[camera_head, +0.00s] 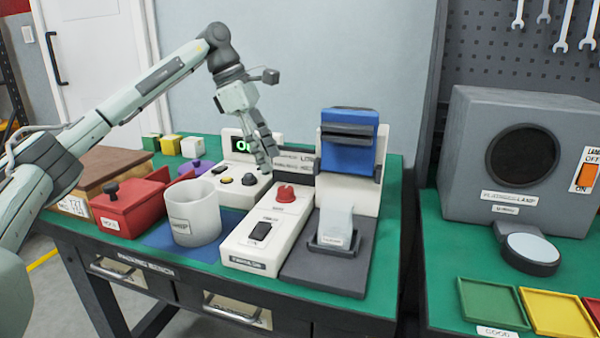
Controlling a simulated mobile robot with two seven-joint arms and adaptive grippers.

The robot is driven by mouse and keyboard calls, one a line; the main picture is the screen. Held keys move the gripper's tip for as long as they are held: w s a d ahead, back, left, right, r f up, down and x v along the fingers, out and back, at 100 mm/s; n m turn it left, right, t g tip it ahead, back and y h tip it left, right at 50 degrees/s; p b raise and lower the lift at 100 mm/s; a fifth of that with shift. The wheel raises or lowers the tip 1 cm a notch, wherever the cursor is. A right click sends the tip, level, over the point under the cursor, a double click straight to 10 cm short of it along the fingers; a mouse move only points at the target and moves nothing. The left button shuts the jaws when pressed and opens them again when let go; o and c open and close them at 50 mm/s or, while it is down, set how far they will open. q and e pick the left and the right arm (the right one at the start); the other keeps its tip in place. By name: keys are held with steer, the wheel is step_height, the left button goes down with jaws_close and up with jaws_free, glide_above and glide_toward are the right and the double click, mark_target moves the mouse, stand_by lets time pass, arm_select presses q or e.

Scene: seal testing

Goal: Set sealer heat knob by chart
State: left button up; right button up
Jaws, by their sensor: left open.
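The knob's pointer setting is too small to read. My right gripper is not in view.
Left are a white cup (193,218), a red box (130,207) and a device with a green display (243,146). A grey lamp box (470,150) stands on the right bench.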

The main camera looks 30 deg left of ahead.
mark_target(284, 188)
arm_select(q)
steer(key=x, duration=0.7)
steer(key=shift+d+f, duration=0.1)
steer(key=shift+f, duration=0.2)
steer(key=c, duration=1.1)
